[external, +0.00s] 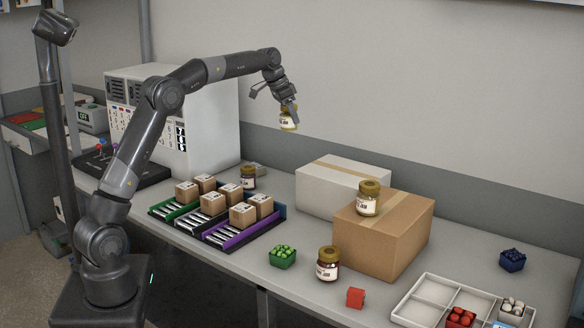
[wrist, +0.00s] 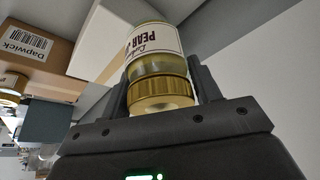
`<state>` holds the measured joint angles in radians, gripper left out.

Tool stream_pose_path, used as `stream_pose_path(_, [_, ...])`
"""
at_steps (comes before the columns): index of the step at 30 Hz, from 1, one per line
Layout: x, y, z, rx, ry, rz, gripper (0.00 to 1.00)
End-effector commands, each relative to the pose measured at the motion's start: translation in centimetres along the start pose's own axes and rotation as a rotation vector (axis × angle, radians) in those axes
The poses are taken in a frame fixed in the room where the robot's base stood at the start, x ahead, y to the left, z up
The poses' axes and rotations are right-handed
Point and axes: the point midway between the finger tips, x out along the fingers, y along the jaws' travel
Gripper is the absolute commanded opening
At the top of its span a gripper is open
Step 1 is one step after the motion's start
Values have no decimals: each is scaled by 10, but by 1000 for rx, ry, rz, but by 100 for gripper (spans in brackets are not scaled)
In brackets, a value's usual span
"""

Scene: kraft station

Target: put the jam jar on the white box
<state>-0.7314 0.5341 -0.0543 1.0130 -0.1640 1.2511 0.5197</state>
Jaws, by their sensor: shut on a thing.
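My gripper (external: 287,106) is shut on a jam jar (external: 288,121) with a gold lid, held high above the bench, left of and above the white box (external: 325,189). In the wrist view the held jar (wrist: 155,62) sits between my gripper's fingers (wrist: 158,95), its label reading "PEAR". The white box is closed with tan tape along its top, and its top is bare; its front right is partly hidden by the brown box. Other jars stand on the brown box (external: 368,198), on the bench in front (external: 328,264), and by the racks (external: 248,178).
The brown cardboard box (external: 385,240) stands against the white box's front right. Racks with small cartons (external: 215,215) are at left. A green bin (external: 282,257), a red block (external: 355,298), a white divided tray (external: 430,290) and a blue bin (external: 512,260) stand on the bench.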

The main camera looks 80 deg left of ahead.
Motion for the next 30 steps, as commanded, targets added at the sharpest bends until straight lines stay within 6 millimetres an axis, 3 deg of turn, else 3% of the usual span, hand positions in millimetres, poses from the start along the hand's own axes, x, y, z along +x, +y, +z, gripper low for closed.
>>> stream_pose_path(3, [-22, 0, -10, 2, 5, -2, 23])
stream_pose_path(11, [-47, 0, -20, 1, 3, -1, 23])
stream_pose_path(20, [-39, 72, -40, 71, 2, 29, 23])
stream_pose_path(30, [-32, 200, -55, 192, 2, 79, 23])
